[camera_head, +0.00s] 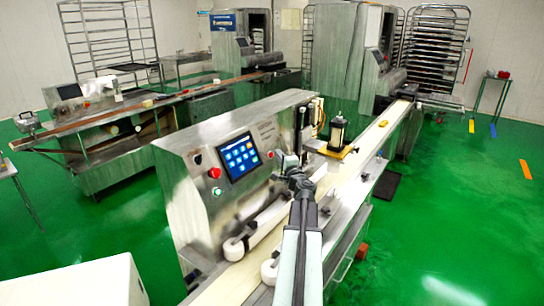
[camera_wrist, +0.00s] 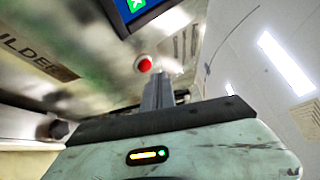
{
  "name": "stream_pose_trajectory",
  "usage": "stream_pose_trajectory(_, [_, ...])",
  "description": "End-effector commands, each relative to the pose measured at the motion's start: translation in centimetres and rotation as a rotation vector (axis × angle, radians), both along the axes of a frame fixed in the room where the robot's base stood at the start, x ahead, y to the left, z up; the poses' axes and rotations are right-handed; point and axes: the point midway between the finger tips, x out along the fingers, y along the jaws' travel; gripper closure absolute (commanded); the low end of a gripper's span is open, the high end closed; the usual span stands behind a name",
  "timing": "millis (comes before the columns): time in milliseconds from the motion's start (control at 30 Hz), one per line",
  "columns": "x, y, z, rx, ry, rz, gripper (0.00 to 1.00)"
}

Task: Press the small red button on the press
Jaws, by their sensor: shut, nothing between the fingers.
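The press (camera_head: 190,165) is a steel machine with a tilted control panel and a blue touchscreen (camera_head: 240,157). A small red button (camera_head: 270,154) sits on the panel just right of the screen. In the wrist view a red button (camera_wrist: 144,64) shows on the steel face near the screen's edge (camera_wrist: 140,12). My gripper (camera_head: 283,160) is in front of the panel, right of the small button. In the wrist view my gripper (camera_wrist: 158,80) is shut and empty, its tips just beside the red button in the picture. I cannot tell whether they touch.
A larger red button (camera_head: 214,173) is left of the screen. White rollers (camera_head: 236,248) and a conveyor (camera_head: 365,140) lie below and behind my arm. A white box (camera_head: 75,285) stands at the lower left. Green floor (camera_head: 450,210) is open at the right.

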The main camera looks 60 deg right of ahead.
Motion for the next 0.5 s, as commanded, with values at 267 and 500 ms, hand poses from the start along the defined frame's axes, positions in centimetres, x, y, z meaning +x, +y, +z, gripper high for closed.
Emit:
stream_pose_trajectory(267, [0.36, 0.03, -0.22, 0.000, 0.000, 0.001, 1.00])
stream_pose_trajectory(500, [0.84, 0.08, -0.37, 0.000, 0.000, 0.000, 1.00])
